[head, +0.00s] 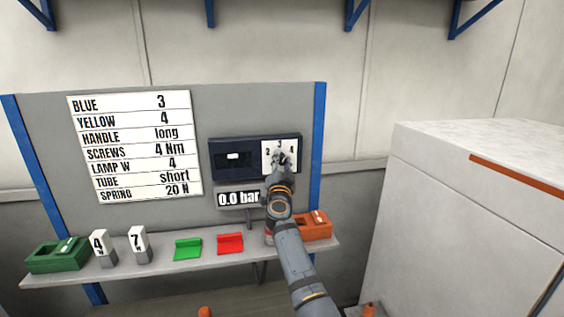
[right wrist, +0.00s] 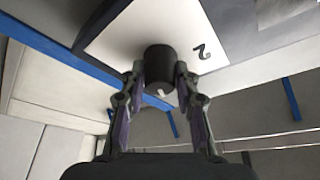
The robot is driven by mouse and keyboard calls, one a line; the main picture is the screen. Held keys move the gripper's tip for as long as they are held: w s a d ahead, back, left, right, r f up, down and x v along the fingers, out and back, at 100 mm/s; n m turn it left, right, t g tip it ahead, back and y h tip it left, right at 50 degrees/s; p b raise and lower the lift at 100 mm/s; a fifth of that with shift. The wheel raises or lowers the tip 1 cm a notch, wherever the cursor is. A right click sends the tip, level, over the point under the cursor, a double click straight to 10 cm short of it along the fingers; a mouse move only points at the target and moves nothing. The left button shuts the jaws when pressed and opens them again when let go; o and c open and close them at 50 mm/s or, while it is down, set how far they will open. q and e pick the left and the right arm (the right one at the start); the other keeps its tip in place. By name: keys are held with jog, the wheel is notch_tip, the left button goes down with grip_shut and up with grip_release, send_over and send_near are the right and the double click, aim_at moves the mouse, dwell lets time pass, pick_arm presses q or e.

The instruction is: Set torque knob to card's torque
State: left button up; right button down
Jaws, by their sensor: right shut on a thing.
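The white card (head: 134,147) on the grey backboard lists several lines, among them "SCREWS 4 Nm". The torque knob is a dark cylinder in the right wrist view (right wrist: 159,66), on a white dial plate (head: 266,148) of the dark blue box. The numbers 2, 3 and 4 show along the plate's top in the head view; a 2 shows in the right wrist view. My right gripper (head: 281,160) is shut on the knob, one finger on each side. A small pale mark shows on the knob, but which number it points at I cannot tell. My left gripper is out of view.
A display (head: 238,199) below the box reads "0.0 bar". The shelf (head: 160,262) carries a green box (head: 55,258), two numbered blocks, green (head: 187,250) and red (head: 230,244) holders and an orange box (head: 315,225). A large white cabinet (head: 470,220) stands at right.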

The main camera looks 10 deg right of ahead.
jog(key=m+g+h, duration=0.1)
jog(key=m, duration=0.3)
jog(key=shift+m, duration=0.3)
jog(key=shift+m+g+h, duration=0.3)
jog(key=shift+m+g, duration=0.6)
jog(key=shift+m, duration=1)
jog(key=c, duration=1)
grip_release()
